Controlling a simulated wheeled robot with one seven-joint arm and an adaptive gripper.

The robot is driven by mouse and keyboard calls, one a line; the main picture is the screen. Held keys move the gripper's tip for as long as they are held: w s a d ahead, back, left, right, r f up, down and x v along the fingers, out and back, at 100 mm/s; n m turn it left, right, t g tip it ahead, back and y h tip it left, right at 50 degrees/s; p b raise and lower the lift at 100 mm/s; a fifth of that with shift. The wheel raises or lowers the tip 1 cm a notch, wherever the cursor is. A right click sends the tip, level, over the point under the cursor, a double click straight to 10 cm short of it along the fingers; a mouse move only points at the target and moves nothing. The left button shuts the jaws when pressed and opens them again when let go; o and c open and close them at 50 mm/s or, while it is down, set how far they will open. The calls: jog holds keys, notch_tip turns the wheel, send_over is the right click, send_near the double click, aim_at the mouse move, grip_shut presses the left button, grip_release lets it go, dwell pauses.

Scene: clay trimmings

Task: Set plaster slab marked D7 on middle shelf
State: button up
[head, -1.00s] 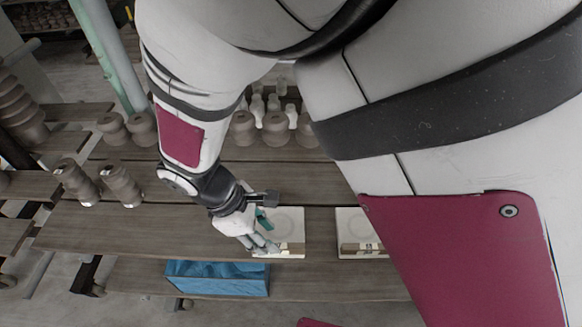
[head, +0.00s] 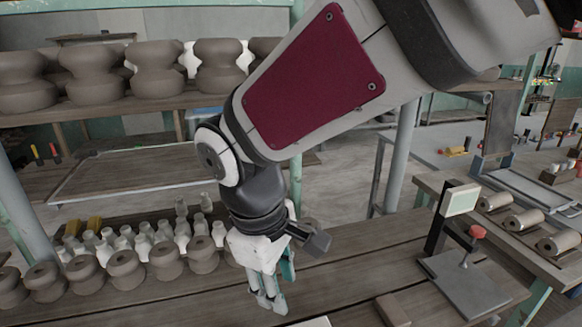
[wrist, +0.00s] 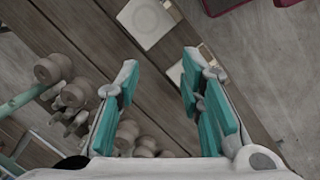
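My gripper (head: 268,298) hangs fingers down above the plank shelf in the head view. In the wrist view its two teal-padded fingers (wrist: 158,72) are spread apart with nothing between them, so it is open and empty. A pale square slab (wrist: 148,20) with a round mark lies on the planks beyond the fingertips. A second pale slab (wrist: 178,70) lies nearer, partly hidden by the right finger. In the head view only a sliver of a pale slab (head: 316,322) shows at the bottom edge. No D7 mark is readable.
Brown clay pots (head: 126,270) and white bottles (head: 145,235) crowd the shelf left of my gripper. Large brown pots (head: 152,70) fill a higher shelf. A stand with a red knob (head: 477,232) and a brown block (head: 393,308) are at right. Planks between look clear.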

jog(key=s+d+r+m+t, duration=0.1)
jog(key=s+d+r+m, duration=0.1)
jog(key=d+m, duration=0.2)
jog(key=s+d+r+m+t+y, duration=0.1)
jog(key=s+d+r+m, duration=0.2)
jog(key=d, duration=0.5)
jog(key=s+d+r+m+t, duration=0.1)
jog(key=s+d+r+m, duration=0.1)
jog(key=d+m, duration=0.3)
jog(key=shift+s+d+r+t+y, duration=0.35)
jog(key=shift+s+d, duration=0.35)
jog(key=shift+d, duration=0.25)
jog(key=shift+f, duration=0.1)
